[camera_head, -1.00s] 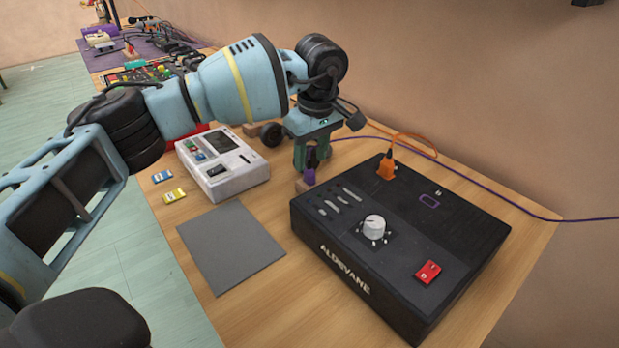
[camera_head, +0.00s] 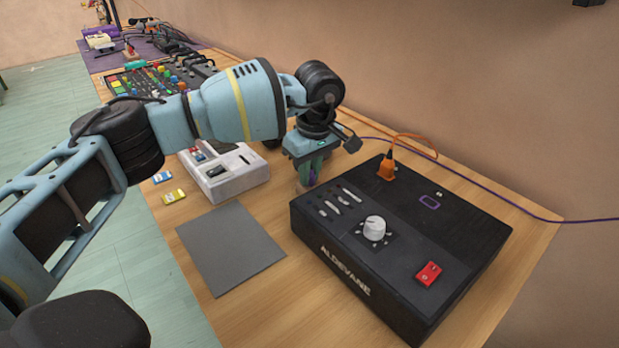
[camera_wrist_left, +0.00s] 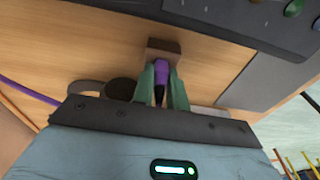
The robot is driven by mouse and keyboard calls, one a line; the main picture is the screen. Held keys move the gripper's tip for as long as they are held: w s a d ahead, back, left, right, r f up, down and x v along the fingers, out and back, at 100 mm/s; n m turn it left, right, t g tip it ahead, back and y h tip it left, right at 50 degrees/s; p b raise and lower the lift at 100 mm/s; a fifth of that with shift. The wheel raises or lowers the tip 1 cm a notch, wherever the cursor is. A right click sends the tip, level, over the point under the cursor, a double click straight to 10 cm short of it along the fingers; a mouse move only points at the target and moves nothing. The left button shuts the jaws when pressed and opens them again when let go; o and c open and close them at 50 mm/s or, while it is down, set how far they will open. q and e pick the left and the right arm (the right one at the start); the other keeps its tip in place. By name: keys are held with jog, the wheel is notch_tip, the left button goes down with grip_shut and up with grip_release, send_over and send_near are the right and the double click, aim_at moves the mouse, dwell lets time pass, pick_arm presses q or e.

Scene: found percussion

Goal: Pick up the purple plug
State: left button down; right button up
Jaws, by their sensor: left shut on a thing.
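The purple plug (camera_wrist_left: 161,71) is between the green fingers of my left gripper (camera_wrist_left: 162,86), which is shut on it. In the wrist view the plug's end is against or very close to a small brown wooden block (camera_wrist_left: 164,46); I cannot tell whether they touch. In the head view my left gripper (camera_head: 311,173) points down behind the black box, and its fingers hide most of the plug. A purple cable (camera_head: 480,192) runs along the wall side of the table. My right gripper is not in view.
The black Aldevane box (camera_head: 345,235) with an orange plug (camera_head: 387,168) stands right of the gripper. A white device (camera_head: 228,178) is to the left. A grey mat (camera_head: 230,248) lies in front. A mixer with coloured knobs (camera_head: 150,78) is farther back.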

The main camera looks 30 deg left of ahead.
pick_arm(q)
jog(key=shift+r, duration=0.1)
notch_tip(320, 180, up, 9)
jog(key=shift+p, duration=0.35)
jog(key=shift+r, duration=0.4)
jog(key=shift+s+f, duration=0.1)
